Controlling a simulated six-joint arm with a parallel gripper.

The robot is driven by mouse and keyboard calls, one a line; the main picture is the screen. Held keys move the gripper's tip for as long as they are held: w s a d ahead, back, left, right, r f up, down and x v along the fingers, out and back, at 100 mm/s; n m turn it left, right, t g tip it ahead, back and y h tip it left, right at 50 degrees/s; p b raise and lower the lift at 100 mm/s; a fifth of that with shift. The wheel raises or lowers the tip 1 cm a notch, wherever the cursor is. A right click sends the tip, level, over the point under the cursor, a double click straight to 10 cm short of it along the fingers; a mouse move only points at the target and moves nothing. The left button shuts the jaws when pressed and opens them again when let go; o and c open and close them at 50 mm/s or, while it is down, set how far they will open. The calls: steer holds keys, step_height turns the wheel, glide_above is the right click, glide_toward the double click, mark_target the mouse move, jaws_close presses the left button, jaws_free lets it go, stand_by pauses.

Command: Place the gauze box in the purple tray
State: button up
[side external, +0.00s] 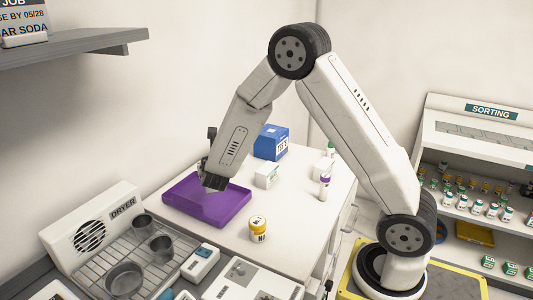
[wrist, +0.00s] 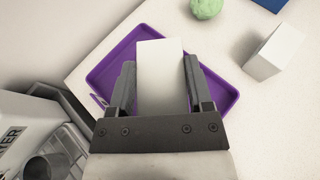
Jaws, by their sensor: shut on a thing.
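My gripper (side external: 214,177) is shut on a white box (wrist: 160,77), which sits between the two fingers in the wrist view. No label shows on its visible face, so I cannot read whether it is the gauze box. The purple tray (side external: 181,200) lies flat on the white table, and the held box is over it. The tray's rim (wrist: 104,72) shows on both sides of the fingers in the wrist view. In the side view the box is mostly hidden by my gripper, and I cannot tell whether it touches the tray floor.
Another white box (side external: 267,176) stands right of the tray, with a blue box (side external: 271,142) behind it. A green ball (wrist: 207,8) lies beyond the tray. A yellow-capped jar (side external: 258,229) and purple-banded bottle (side external: 325,186) stand nearby. A dryer rack (side external: 110,255) is at front left.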

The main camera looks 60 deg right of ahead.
steer(key=shift+w+d+f, duration=0.15)
steer(key=shift+w+f, duration=0.6)
steer(key=shift+f, duration=0.15)
steer(key=shift+w+d+f, duration=0.15)
steer(key=shift+w+f, duration=0.6)
steer(key=shift+f, duration=0.15)
steer(key=shift+w+f, duration=0.1)
steer(key=shift+w+f, duration=0.1)
steer(key=shift+f, duration=1.65)
steer(key=shift+f, duration=0.15)
steer(key=o, duration=1.3)
steer(key=shift+c, duration=0.2)
